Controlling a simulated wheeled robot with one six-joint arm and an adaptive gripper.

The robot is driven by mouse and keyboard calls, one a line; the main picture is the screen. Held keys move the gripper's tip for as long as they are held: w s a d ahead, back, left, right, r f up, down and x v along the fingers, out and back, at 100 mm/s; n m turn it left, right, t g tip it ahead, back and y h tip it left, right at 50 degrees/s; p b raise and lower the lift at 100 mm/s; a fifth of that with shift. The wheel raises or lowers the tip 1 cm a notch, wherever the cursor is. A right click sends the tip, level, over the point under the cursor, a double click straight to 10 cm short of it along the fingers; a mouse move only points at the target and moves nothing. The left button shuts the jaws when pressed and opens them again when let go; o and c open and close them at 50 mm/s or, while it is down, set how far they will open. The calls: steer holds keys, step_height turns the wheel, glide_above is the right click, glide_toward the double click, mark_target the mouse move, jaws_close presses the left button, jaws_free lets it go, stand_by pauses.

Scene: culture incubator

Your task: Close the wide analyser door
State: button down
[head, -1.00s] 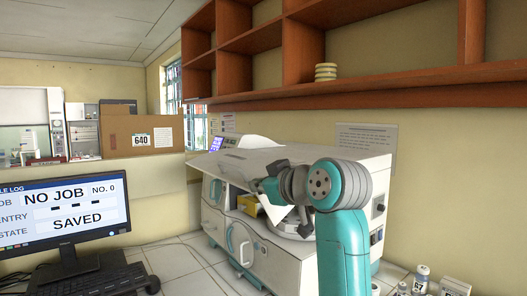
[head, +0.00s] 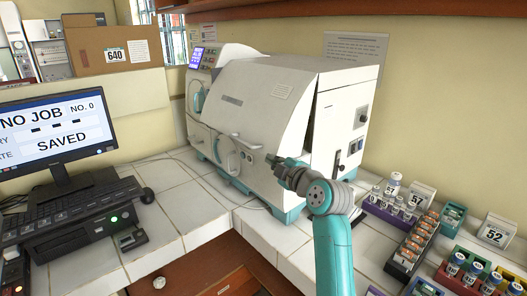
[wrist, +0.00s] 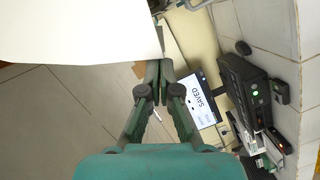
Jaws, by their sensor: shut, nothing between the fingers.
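The analyser (head: 340,115) is a white bench machine with teal feet, in the middle of the head view. My gripper (head: 272,159) is at the lower right of the door, fingers shut and empty. In the wrist view, the shut fingertips (wrist: 160,68) are beside the edge of a white panel (wrist: 80,30), probably the door. Whether they touch it is unclear.
A monitor (head: 58,130) and keyboard (head: 72,205) stand at the left. Several vials and a rack (head: 412,245) lie at the right, close to my arm. A cardboard box (head: 112,45) is at the back left. Tiled counter is clear in front of the analyser.

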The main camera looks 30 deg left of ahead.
steer(key=shift+w+d+f, duration=0.2)
steer(key=shift+w+f, duration=0.2)
steer(key=shift+w, duration=0.1)
steer(key=shift+w+d+f, duration=0.2)
steer(key=shift+w+f, duration=0.2)
steer(key=shift+w, duration=0.05)
